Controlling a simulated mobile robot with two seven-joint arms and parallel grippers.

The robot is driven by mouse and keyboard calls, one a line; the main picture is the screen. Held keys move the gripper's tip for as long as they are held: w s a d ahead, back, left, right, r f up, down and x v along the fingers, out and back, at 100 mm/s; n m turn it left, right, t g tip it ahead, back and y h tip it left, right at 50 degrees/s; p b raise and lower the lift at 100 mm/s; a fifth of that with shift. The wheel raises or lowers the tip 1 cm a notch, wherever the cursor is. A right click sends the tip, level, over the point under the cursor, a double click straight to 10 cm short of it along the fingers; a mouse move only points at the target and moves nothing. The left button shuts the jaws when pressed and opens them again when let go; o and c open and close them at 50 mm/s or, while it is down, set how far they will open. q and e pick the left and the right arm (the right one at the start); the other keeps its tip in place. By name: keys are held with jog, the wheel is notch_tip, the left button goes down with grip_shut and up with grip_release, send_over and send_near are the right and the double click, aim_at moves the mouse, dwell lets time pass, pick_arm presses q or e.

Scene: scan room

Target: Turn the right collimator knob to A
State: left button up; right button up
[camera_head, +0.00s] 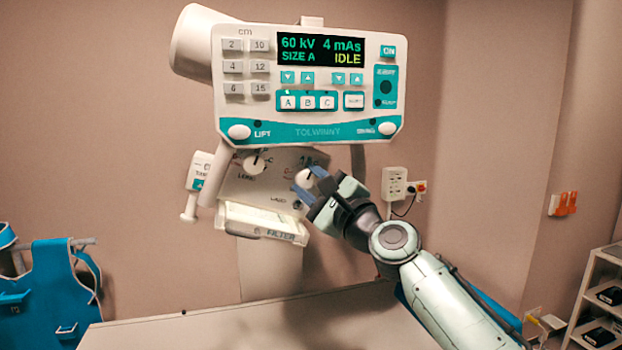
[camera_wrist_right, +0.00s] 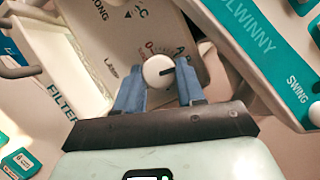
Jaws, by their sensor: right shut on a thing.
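The right collimator knob (camera_head: 304,177) is a round white knob on the white collimator panel (camera_head: 236,190), under the console. In the right wrist view the knob (camera_wrist_right: 156,72) has a dark pointer mark toward the right of that picture. Red and dark letters lie around it, among them what looks like an A (camera_wrist_right: 180,52); the exact setting is hard to read. My right gripper (camera_head: 313,186) reaches in from the lower right. Its blue fingers (camera_wrist_right: 160,85) are at either side of the knob, shut on it. My left gripper is not in view.
The console (camera_head: 300,133) with its display reading SIZE A, IDLE overhangs the panel. A second knob (camera_head: 254,164) is to the left, and a filter tray (camera_head: 262,222) sits below. A pale table (camera_head: 240,325) spans the bottom. A blue apron (camera_head: 60,285) hangs at left.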

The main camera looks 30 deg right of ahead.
jog(key=n, duration=0.1)
jog(key=n+g+p, duration=0.1)
jog(key=n+p, duration=0.1)
jog(key=n, duration=0.1)
jog(key=shift+r+y, duration=0.3)
jog(key=shift+y, duration=0.1)
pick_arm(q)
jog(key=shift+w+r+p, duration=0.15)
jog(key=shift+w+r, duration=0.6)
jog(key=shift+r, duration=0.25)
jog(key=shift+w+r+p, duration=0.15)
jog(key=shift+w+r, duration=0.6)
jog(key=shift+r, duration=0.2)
pick_arm(e)
jog(key=shift+f+n+g, duration=0.1)
jog(key=shift+n+g, duration=0.3)
jog(key=shift+n, duration=0.3)
jog(key=o, duration=1)
jog(key=shift+o, duration=0.2)
